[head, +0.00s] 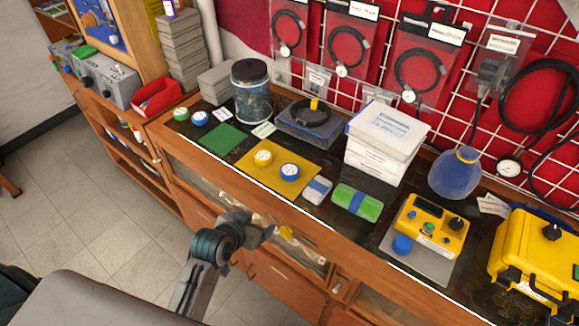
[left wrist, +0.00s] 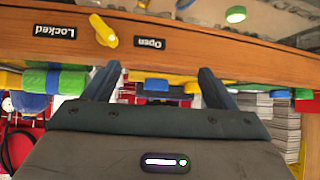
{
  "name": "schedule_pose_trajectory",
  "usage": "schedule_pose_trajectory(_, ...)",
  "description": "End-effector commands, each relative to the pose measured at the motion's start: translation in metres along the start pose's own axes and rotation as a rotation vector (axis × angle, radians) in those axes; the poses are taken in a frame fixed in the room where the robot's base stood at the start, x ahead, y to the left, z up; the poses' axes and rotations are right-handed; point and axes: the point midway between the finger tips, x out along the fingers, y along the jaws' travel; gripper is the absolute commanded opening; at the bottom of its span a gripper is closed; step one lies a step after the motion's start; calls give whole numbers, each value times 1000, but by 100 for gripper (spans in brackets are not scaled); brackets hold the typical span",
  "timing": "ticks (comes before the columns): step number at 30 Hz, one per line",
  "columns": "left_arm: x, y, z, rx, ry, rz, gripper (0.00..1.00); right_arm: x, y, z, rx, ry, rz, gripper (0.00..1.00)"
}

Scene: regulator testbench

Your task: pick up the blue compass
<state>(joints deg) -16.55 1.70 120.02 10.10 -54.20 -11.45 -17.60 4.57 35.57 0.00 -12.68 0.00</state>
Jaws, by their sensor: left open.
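Two small round blue things with pale faces look like compasses. One (head: 289,171) lies on the yellow mat (head: 272,185) beside a yellow one (head: 263,158). The other (head: 200,117) lies further left beside a green one (head: 181,113). I cannot tell for sure which is the task's compass. My left gripper (head: 268,232) is low in front of the workbench, below the top's front edge and apart from both. In the left wrist view its two fingers (left wrist: 160,82) are spread with nothing held between them. My right gripper is not in view.
A yellow knob (head: 286,233) sits on the bench front near my left gripper; it also shows in the left wrist view (left wrist: 104,31) between "Locked" and "Open" labels. A glass jar (head: 251,95), white boxes (head: 385,140) and a yellow meter (head: 432,226) stand on the bench.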

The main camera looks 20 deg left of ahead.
Motion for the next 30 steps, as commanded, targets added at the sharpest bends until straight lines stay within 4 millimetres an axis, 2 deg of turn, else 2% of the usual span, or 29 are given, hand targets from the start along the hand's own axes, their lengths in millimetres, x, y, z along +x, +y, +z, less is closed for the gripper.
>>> schedule_pose_trajectory(1,2,1,-22,0,52,5,79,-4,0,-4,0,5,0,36)
schedule_pose_trajectory(6,26,2,-49,-1,164,9,79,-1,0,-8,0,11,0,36)
schedule_pose_trajectory(13,47,2,-82,-9,286,5,79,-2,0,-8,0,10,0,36)
schedule_pose_trajectory(24,93,2,-103,-10,308,2,79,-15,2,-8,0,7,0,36)
schedule_pose_trajectory(30,105,2,-105,-10,307,3,79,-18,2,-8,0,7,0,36)
